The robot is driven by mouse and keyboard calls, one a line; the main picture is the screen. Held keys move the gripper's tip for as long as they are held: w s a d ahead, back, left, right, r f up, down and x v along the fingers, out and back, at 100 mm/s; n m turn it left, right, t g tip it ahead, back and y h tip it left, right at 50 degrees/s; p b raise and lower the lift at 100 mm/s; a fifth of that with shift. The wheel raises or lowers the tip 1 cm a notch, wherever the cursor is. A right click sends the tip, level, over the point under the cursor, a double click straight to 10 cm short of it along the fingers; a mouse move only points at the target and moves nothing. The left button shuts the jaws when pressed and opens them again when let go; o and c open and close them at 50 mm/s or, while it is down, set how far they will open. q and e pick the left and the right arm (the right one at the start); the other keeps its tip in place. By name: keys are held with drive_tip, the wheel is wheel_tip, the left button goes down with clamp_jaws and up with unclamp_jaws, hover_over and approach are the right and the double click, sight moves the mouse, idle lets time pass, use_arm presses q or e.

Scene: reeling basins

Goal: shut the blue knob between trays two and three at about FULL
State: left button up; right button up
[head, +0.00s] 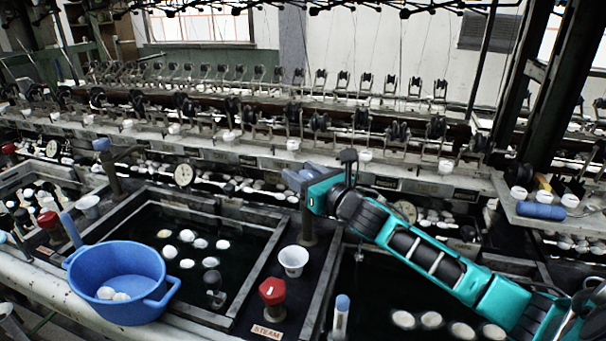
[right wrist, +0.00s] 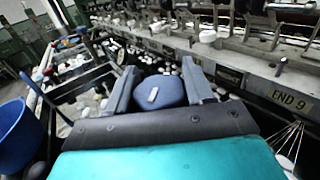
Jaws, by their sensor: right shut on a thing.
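The blue knob (right wrist: 172,92) sits between the two fingers of my right gripper (right wrist: 168,85) in the right wrist view, with a small pale mark on its top. In the head view my right gripper (head: 300,178) is shut on this knob, on top of a dark post (head: 308,222). The post stands on the divider between the middle tray (head: 235,212) and the right tray (head: 322,300). The teal arm comes in from the right. A dial (head: 405,211) is partly covered by my arm. My left gripper is not in view.
A blue basin (head: 117,268) with white cocoons stands at front left. A red knob (head: 272,291) by a STEAM label and a white cup (head: 293,260) stand on the divider. Another blue knob (head: 102,144) and dial (head: 183,175) are farther left. Reeling machinery runs behind.

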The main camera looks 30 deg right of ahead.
drive_tip(key=shift+m+h, duration=0.4)
drive_tip(key=shift+h, duration=0.2)
drive_tip(key=m+h, duration=0.1)
drive_tip(key=h, duration=0.1)
drive_tip(key=m+h, duration=0.1)
drive_tip(key=h, duration=0.1)
drive_tip(key=shift+d+m+p, duration=0.2)
drive_tip(key=shift+m+p, duration=0.1)
drive_tip(key=shift+p, duration=0.05)
drive_tip(key=m+h, duration=0.1)
drive_tip(key=m+g+h+p, duration=0.1)
drive_tip(key=h, duration=0.1)
drive_tip(key=m+g+h, duration=0.1)
drive_tip(key=h, duration=0.1)
drive_tip(key=shift+d, duration=0.25)
drive_tip(key=shift+s+d+m+g+h+p, duration=0.15)
drive_tip(key=shift+m+g+h+p, duration=0.4)
drive_tip(key=shift+m+h, duration=0.4)
drive_tip(key=o, duration=1)
drive_tip(key=shift+c, duration=0.2)
